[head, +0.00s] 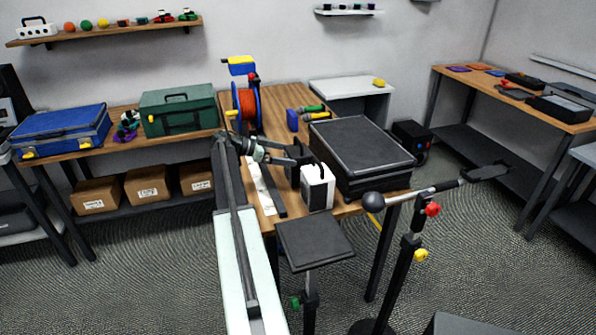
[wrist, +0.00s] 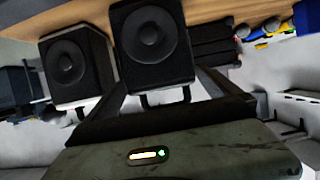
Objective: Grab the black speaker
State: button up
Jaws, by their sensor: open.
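The black speaker (wrist: 152,42) shows in the wrist view with its round cone facing me and its handle at the picture's lower side; this view looks upside down. My gripper (wrist: 162,84) is open, with one finger toward each side of this speaker and nothing clearly gripped. In the head view the black speaker (head: 294,174) stands on the wooden table, partly hidden behind my gripper (head: 284,158) and a white speaker (head: 318,188). The white-sided speaker, with a black front, also shows in the wrist view (wrist: 75,66), close beside the black one.
A large black case (head: 360,150) lies right of the speakers. A cable reel (head: 247,105) and several tools (head: 305,113) are farther back. A dark pad on a stand (head: 315,242) and a stand with a long boom (head: 412,245) are in front of the table.

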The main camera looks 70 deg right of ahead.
aim_at(299, 157)
jog(key=shift+s+d+f, duration=0.2)
jog(key=shift+s+d, duration=0.1)
jog(key=shift+s, duration=0.05)
jog(key=b+x, duration=0.2)
jog(key=x, duration=0.3)
jog(key=shift+s, duration=0.1)
jog(key=c, duration=1.7)
notch_tip(299, 157, up, 10)
jog(key=p, duration=1)
jog(key=shift+r, duration=0.15)
